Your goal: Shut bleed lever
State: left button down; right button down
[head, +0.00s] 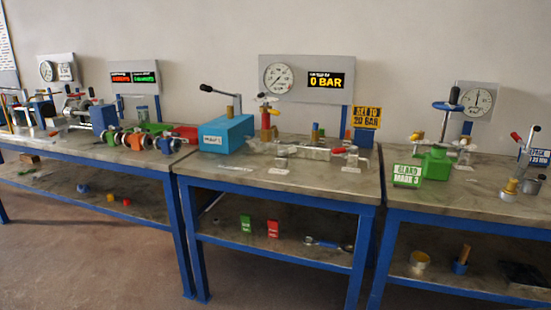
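No label marks a bleed lever, so I cannot tell which lever it is. On the middle bench, a blue box (227,134) has a long black-tipped handle (212,89) angled up to the left. Right of it stands a red and brass valve fitting (267,121) with small knobbed levers on top. A metal manifold (305,151) lies to the right, with a red-tipped lever (339,150) lying nearly flat at its right part. A round gauge (278,77) and a display (325,80) reading 0 BAR are on the panel behind. Neither gripper is in view.
The middle bench (285,186) has a clear front strip and a yellow sign (366,117) reading SET TO 20 BAR. The right bench holds a green valve body (434,163). The left bench holds several flanged parts (137,140). Gaps separate the benches; open floor lies in front.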

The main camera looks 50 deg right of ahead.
aim_at(353, 149)
jog(key=u, duration=0.4)
jog(key=i, duration=0.3)
jog(key=z, duration=1.3)
jog(key=i, duration=1.45)
jog(key=z, duration=1.2)
